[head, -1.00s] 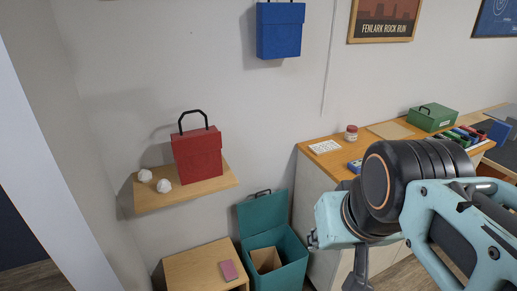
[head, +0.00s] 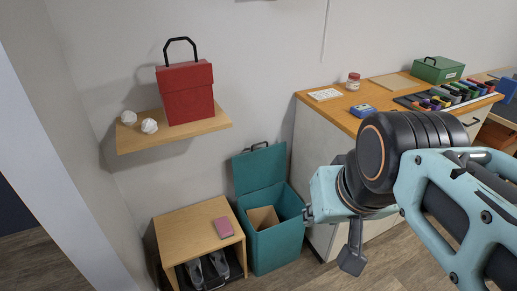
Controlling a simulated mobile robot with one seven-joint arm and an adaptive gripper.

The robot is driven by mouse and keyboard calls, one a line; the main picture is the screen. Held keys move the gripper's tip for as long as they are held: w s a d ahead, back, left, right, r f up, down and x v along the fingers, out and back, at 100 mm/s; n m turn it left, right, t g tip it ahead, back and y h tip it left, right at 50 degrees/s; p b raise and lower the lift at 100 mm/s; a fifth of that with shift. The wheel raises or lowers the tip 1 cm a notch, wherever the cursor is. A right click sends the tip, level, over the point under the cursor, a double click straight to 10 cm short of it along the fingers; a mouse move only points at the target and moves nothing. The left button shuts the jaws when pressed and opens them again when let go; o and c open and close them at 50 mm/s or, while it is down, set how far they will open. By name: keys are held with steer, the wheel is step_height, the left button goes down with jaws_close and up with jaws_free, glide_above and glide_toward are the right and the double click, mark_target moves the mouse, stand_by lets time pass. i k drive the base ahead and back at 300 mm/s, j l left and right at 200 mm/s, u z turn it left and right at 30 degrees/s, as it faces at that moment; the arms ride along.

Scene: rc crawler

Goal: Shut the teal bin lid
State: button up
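The teal bin (head: 277,246) stands on the floor between a low wooden stand and the wooden-topped counter. Its teal lid (head: 259,170) is open and stands up at the back by the wall, with a dark handle (head: 259,146) on its top edge. A piece of brown cardboard (head: 263,217) shows inside the bin. My gripper (head: 335,240) is at the right of the bin, in front of the counter in the picture, and appears apart from the lid. Its fingers are partly hidden by my wrist, so I cannot tell their opening.
A wall shelf (head: 190,136) holds a red box (head: 186,92) and white crumpled balls (head: 149,126). The counter (head: 318,107) is at the right. Open floor (head: 300,277) shows in front of the bin.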

mark_target(254, 170)
steer(key=i+l, duration=0.1)
steer(key=l, duration=0.2)
steer(key=i+l, duration=0.15)
steer(key=l, duration=0.2)
steer(key=i+l+u, duration=0.1)
steer(key=l, duration=0.2)
steer(key=i+l, duration=0.1)
steer(key=i, duration=0.25)
steer(key=i+l+u, duration=0.1)
steer(key=i, duration=0.25)
steer(key=l, duration=0.15)
steer(key=j, duration=0.2)
